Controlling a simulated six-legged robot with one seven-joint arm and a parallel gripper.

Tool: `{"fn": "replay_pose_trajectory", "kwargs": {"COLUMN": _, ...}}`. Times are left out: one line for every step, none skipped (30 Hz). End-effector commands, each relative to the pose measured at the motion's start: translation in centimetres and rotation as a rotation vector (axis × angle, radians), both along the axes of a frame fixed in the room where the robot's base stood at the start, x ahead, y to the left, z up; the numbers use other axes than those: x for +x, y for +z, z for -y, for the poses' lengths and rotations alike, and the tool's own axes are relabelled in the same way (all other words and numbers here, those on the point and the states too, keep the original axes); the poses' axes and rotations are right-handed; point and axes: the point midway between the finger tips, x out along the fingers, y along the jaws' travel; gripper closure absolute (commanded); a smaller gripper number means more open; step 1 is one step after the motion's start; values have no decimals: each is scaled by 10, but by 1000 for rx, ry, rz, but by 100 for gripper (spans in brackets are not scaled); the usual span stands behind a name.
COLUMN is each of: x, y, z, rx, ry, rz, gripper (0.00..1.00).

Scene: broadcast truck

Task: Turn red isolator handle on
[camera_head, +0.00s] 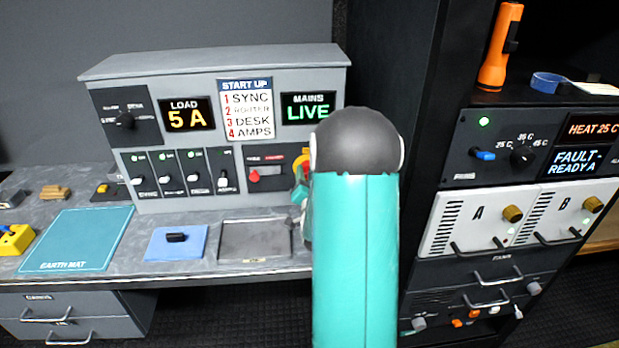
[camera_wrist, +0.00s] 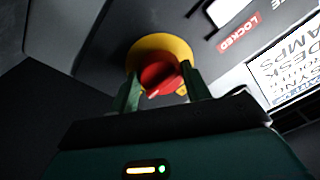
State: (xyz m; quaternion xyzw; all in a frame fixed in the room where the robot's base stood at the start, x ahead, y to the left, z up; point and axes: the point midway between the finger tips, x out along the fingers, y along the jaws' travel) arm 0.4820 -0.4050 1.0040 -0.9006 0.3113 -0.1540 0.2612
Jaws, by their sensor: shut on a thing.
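The red isolator handle (camera_wrist: 160,72) is a red knob with a pale mark, set on a round yellow plate (camera_wrist: 150,46) in the wrist view. My gripper (camera_wrist: 163,90) has one finger on each side of the handle and is shut on it. In the head view only a sliver of the yellow plate (camera_head: 299,162) shows at the panel's right, and my teal arm hides the rest. A display above it, the mains display (camera_head: 308,108), reads MAINS LIVE in green.
A grey tray (camera_head: 255,252) lies on the desk below. A dark equipment rack (camera_head: 425,200) stands close on the right.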

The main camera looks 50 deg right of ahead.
Motion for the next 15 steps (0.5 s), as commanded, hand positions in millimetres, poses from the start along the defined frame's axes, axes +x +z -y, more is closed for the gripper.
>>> {"fn": "replay_pose_trajectory", "kwargs": {"x": 2, "y": 4, "z": 1, "rx": -5, "ry": 1, "rz": 9, "gripper": 76}}
{"fn": "replay_pose_trajectory", "kwargs": {"x": 2, "y": 4, "z": 1, "rx": -6, "ry": 1, "rz": 10, "gripper": 76}}
{"fn": "replay_pose_trajectory", "kwargs": {"x": 2, "y": 4, "z": 1, "rx": -6, "ry": 1, "rz": 10, "gripper": 76}}
{"fn": "replay_pose_trajectory", "kwargs": {"x": 2, "y": 4, "z": 1, "rx": -6, "ry": 1, "rz": 10, "gripper": 75}}
{"fn": "replay_pose_trajectory", "kwargs": {"x": 2, "y": 5, "z": 1, "rx": -6, "ry": 1, "rz": 10, "gripper": 75}}
{"fn": "replay_pose_trajectory", "kwargs": {"x": 2, "y": 5, "z": 1, "rx": -6, "ry": 1, "rz": 10, "gripper": 75}}
{"fn": "replay_pose_trajectory", "kwargs": {"x": 2, "y": 5, "z": 1, "rx": -6, "ry": 1, "rz": 10, "gripper": 75}}
{"fn": "replay_pose_trajectory", "kwargs": {"x": 2, "y": 5, "z": 1, "rx": -7, "ry": 1, "rz": 9, "gripper": 75}}
{"fn": "replay_pose_trajectory", "kwargs": {"x": 2, "y": 5, "z": 1, "rx": -7, "ry": 1, "rz": 9, "gripper": 75}}
{"fn": "replay_pose_trajectory", "kwargs": {"x": 2, "y": 5, "z": 1, "rx": -7, "ry": 1, "rz": 9, "gripper": 75}}
{"fn": "replay_pose_trajectory", "kwargs": {"x": 2, "y": 5, "z": 1, "rx": -7, "ry": 1, "rz": 9, "gripper": 47}}
{"fn": "replay_pose_trajectory", "kwargs": {"x": 2, "y": 4, "z": 1, "rx": -7, "ry": 1, "rz": 9, "gripper": 39}}
{"fn": "replay_pose_trajectory", "kwargs": {"x": 1, "y": 4, "z": 1, "rx": -6, "ry": 0, "rz": 8, "gripper": 33}}
{"fn": "replay_pose_trajectory", "kwargs": {"x": 1, "y": 4, "z": 1, "rx": -5, "ry": 1, "rz": 8, "gripper": 31}}
{"fn": "replay_pose_trajectory", "kwargs": {"x": 1, "y": 3, "z": 1, "rx": -4, "ry": 1, "rz": 7, "gripper": 31}}
